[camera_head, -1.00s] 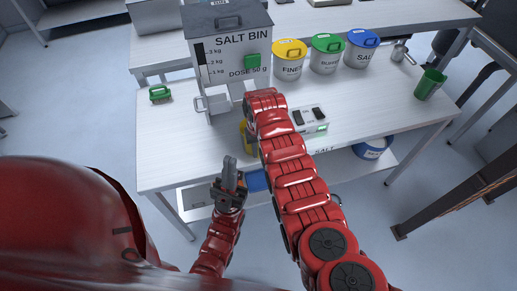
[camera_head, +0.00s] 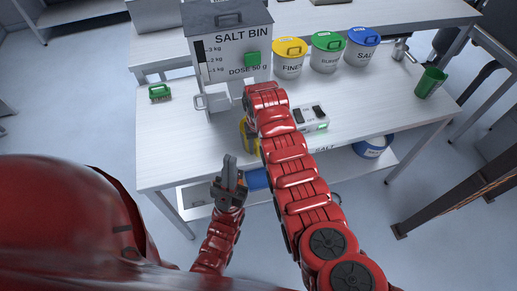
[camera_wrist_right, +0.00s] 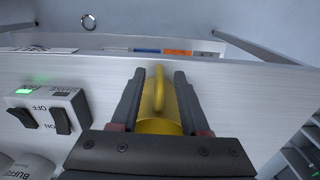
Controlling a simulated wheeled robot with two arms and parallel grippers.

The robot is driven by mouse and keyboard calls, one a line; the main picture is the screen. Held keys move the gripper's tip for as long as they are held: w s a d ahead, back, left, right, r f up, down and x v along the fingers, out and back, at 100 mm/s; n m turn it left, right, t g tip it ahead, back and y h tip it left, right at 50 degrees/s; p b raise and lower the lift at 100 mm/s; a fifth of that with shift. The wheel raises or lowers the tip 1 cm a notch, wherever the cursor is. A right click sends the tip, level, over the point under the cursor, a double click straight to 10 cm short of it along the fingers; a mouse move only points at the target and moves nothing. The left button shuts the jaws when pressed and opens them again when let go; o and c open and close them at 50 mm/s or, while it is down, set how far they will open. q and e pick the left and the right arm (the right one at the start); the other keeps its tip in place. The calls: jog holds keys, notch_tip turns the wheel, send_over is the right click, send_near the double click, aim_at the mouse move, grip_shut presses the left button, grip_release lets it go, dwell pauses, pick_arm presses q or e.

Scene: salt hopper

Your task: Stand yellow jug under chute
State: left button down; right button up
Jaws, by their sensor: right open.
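The yellow jug (camera_head: 244,136) stands on the white bench, mostly hidden behind my right arm in the head view. In the right wrist view the jug (camera_wrist_right: 158,126) and its handle show between the two dark fingers of my right gripper (camera_wrist_right: 157,92).
A switch box (camera_head: 310,118) sits right of my right arm. Yellow-, green- and blue-lidded tubs (camera_head: 328,54) stand at the back. The bench's front left is clear.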

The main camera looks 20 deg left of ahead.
notch_tip(320, 180, up, 5)
jog(key=shift+r+b, duration=0.15)
jog(key=shift+b, duration=0.5)
notch_tip(320, 180, up, 5)
jog(key=p, duration=0.2)
jog(key=shift+r+p, duration=0.15)
jog(key=shift+p, duration=0.15)
